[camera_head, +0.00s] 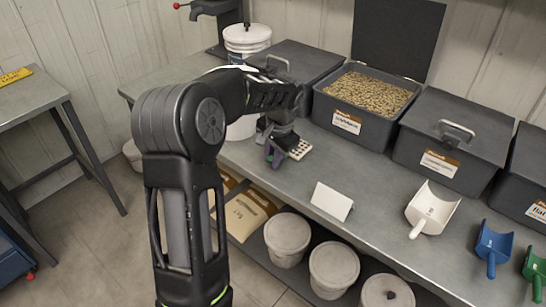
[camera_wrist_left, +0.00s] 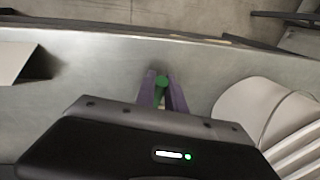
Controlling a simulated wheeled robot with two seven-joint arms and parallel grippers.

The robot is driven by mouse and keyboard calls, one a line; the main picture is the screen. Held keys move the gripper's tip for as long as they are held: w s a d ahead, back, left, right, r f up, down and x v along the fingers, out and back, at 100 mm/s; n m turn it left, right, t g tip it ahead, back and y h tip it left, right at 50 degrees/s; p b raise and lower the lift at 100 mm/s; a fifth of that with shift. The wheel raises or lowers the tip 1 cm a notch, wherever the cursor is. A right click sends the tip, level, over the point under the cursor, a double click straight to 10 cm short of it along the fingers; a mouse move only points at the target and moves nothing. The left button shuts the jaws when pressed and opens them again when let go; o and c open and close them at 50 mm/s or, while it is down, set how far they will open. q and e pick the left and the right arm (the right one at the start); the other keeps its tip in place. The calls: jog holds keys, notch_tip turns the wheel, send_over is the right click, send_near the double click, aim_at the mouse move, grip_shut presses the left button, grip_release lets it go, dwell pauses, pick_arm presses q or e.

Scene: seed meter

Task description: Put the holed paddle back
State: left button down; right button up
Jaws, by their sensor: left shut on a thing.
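The holed paddle (camera_head: 299,149) shows in the head view as a small pale plate with dark holes, just right of my left gripper (camera_head: 274,156). My left gripper's purple fingers are shut on its handle over the near part of the grey bench. In the left wrist view a green handle end (camera_wrist_left: 161,88) stands between the purple fingers (camera_wrist_left: 162,92). The plate is hidden there by the gripper body. I cannot tell if the paddle touches the bench. My right gripper is not in view.
A blank white card (camera_head: 332,201) stands on the bench (camera_head: 375,215). An open bin of pellets (camera_head: 368,95) and lidded bins stand behind. White (camera_head: 433,209), blue (camera_head: 494,247) and green scoops lie at right. A white bucket (camera_head: 247,42) stands at the back left.

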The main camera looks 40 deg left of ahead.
pick_arm(q)
jog(key=c, duration=1.4)
grip_release()
jog(key=v, duration=1.2)
jog(key=shift+s, duration=0.1)
